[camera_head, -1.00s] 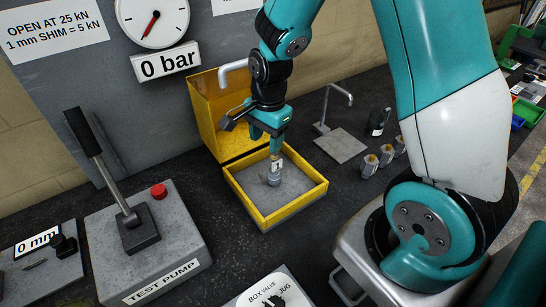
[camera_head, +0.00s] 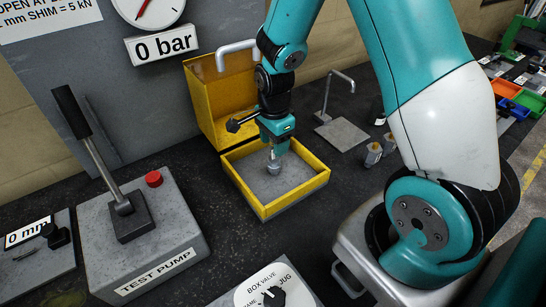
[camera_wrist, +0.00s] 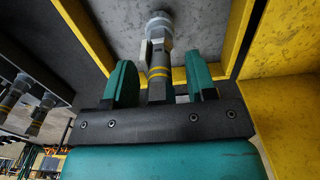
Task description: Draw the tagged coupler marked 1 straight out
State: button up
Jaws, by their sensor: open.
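The coupler (camera_head: 274,166) stands upright on the grey floor of an open yellow box (camera_head: 262,212). Its number tag cannot be read now. My gripper (camera_head: 275,146) points down over the coupler from above. In the wrist view the coupler (camera_wrist: 158,58) is a grey metal fitting with yellow bands, its round grey end on the box floor. My gripper (camera_wrist: 162,80) is open there, with one teal finger on each side of the coupler. A gap shows on both sides, so the fingers appear apart from it.
The yellow box's raised lid (camera_head: 215,100) stands behind my gripper. The test pump (camera_head: 140,235) with its lever is at left, and the box valve dial (camera_head: 273,297) in front. A hooked stand (camera_head: 341,133) and small couplers (camera_head: 373,154) are at right. The gauge plate reads 0 bar (camera_head: 162,48).

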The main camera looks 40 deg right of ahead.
jog(key=shift+c, duration=0.2)
grip_shut()
jog(key=shift+r+p, duration=1.9)
jog(key=shift+r, duration=0.35)
jog(key=shift+r, duration=0.15)
notch_tip(320, 180, up, 5)
jog(key=p, duration=0.4)
